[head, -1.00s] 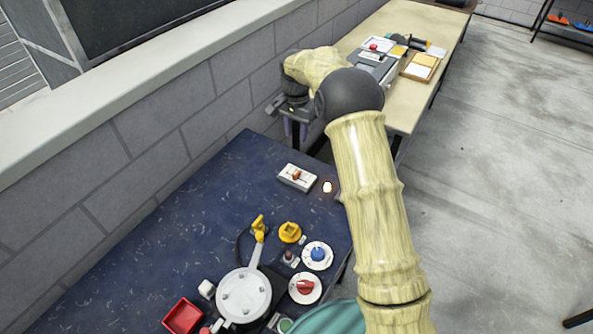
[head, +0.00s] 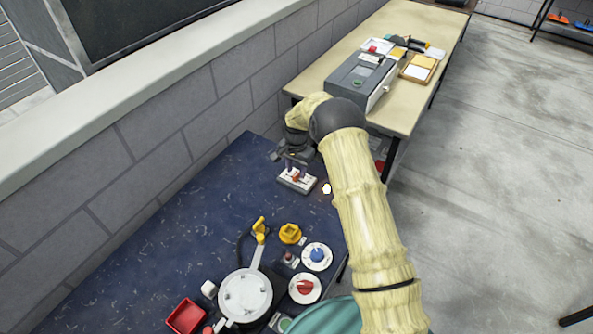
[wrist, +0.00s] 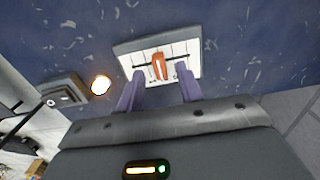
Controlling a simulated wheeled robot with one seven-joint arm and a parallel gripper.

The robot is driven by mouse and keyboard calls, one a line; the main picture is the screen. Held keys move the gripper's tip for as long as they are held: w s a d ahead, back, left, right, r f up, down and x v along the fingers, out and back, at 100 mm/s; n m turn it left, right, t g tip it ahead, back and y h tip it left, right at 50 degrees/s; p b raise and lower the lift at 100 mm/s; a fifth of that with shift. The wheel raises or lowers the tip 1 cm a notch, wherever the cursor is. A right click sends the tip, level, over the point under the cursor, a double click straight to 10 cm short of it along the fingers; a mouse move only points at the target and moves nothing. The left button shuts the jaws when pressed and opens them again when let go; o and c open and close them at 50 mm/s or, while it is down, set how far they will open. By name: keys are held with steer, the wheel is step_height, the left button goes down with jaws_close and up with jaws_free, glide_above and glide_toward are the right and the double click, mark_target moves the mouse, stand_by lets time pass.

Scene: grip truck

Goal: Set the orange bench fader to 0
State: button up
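The orange bench fader (wrist: 159,66) is an orange knob on a white-faced grey box with a dark slot, on the blue bench. In the head view the fader (head: 295,178) lies at the bench's far end, partly covered by my fingers. My gripper (head: 292,167) is right above it, pointing down. In the wrist view my gripper (wrist: 159,92) is open, with its two purple fingers apart on either side of the knob's near end. The knob stands near the middle of its slot. Whether the fingers touch the box is not clear.
A glowing lamp (head: 326,188) sits beside the fader box. A blue dial (head: 317,256), a red dial (head: 305,288), a yellow knob (head: 290,233), a white lidded pot (head: 245,295) and a red tray (head: 186,315) are nearer. The wall runs along the left.

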steer(key=shift+f, duration=1.1)
steer(key=shift+c, duration=0.5)
jaws_close()
steer(key=shift+d, duration=0.1)
